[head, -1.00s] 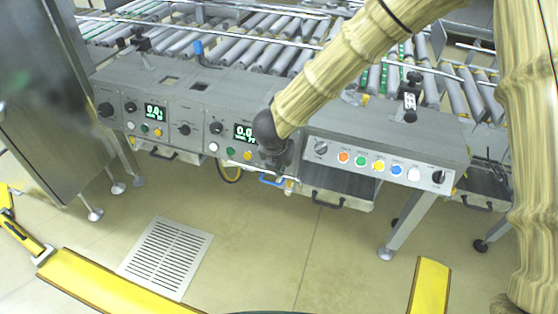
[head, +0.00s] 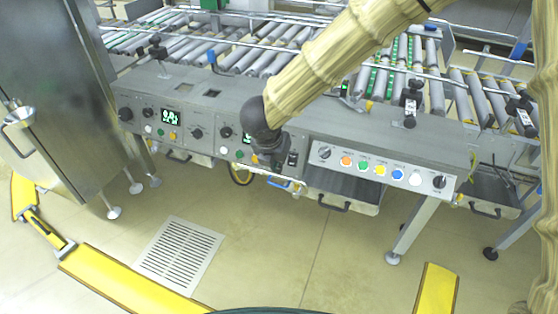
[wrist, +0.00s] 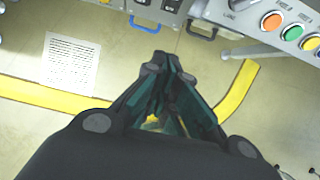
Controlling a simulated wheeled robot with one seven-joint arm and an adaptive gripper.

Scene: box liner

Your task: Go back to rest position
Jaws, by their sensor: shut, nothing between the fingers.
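My gripper (wrist: 160,62) shows in the wrist view with its fingertips close together, shut and empty, pointing toward the machine's lower front edge and the floor. In the head view the end of my arm (head: 262,125), in a tan ribbed sleeve with a dark wrist, hangs in front of the grey control console (head: 225,105). The wrist covers part of the second display there, and the gripper fingers are hard to make out in that view.
The panel with coloured buttons (head: 375,168) lies right of my wrist; it also shows in the wrist view (wrist: 285,20). Roller conveyors (head: 400,75) run behind. A steel cabinet (head: 55,100) stands left. Yellow floor barriers (head: 120,280) and a floor grate (head: 178,255) lie in front, with open floor between.

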